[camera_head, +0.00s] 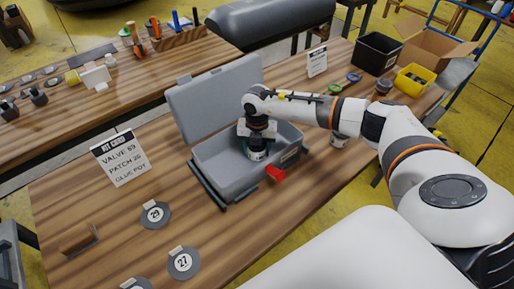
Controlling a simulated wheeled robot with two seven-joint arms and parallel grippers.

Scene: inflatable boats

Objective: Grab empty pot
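My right arm comes in from the right and bends down over the open grey case (217,171). My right gripper (257,141) points down inside it, at a small pot (257,155) with a pale label. The fingers are dark and small here, so I cannot tell whether they are closed on the pot or only around it. I cannot see whether the pot is empty. Another small pot (338,140) stands on the table to the right of the case, partly hidden by my arm. My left gripper is out of view.
A kit card (120,158) reads valve 29, patch 26 or similar, glue pot. Numbered discs (183,262) lie at the front. A black bin (377,53), yellow bin (414,80) and dark jar (383,87) stand at the back right. The left front tabletop has clear room.

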